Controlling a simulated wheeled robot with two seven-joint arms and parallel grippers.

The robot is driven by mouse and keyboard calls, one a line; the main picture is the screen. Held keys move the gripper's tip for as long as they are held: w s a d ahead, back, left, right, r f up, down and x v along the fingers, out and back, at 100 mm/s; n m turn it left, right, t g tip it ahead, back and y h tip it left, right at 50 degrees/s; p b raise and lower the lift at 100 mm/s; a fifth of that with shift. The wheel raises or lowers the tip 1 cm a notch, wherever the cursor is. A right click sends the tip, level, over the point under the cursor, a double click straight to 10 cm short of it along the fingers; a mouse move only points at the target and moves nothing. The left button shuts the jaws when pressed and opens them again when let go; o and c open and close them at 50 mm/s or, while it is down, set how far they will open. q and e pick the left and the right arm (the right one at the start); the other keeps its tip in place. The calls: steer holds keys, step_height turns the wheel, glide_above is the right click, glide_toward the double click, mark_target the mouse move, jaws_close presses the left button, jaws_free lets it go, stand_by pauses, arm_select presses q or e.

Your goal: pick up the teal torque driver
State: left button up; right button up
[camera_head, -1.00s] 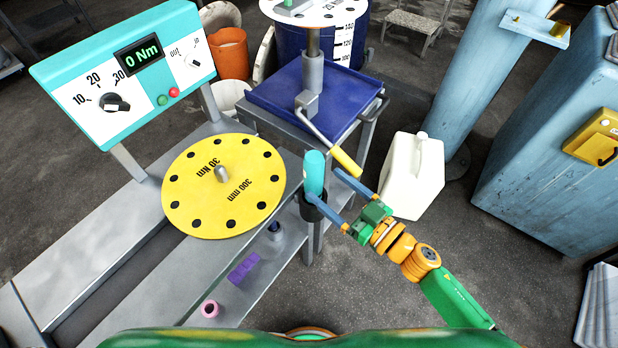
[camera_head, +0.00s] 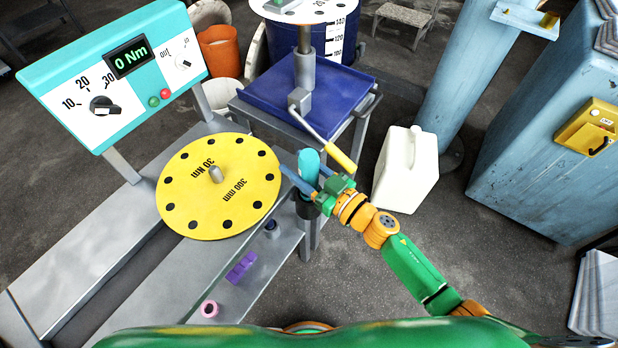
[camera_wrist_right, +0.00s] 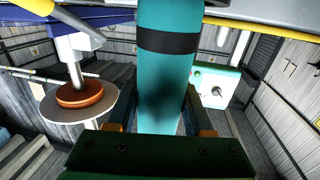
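The teal torque driver (camera_head: 309,162) stands upright in a black ring holder (camera_head: 306,206) at the right edge of the grey bench. My right gripper (camera_head: 304,176) reaches it from the right, with its blue fingers on either side of the driver's body. The fingers look open, and contact with the driver is not clear. In the right wrist view the driver (camera_wrist_right: 165,75), with a black band near its top, fills the middle between the fingers. The driver's lower part is hidden by the gripper. My left gripper is not in view.
A yellow disc (camera_head: 218,200) and a teal display panel (camera_head: 120,70) are left of the driver. A yellow-handled lever (camera_head: 341,160) on the blue lift table (camera_head: 262,92) is close behind the gripper. A white canister (camera_head: 407,170) stands on the floor to the right.

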jaws_close()
step_height(320, 180, up, 10)
steer(key=p, duration=0.5)
steer(key=shift+p, duration=0.4)
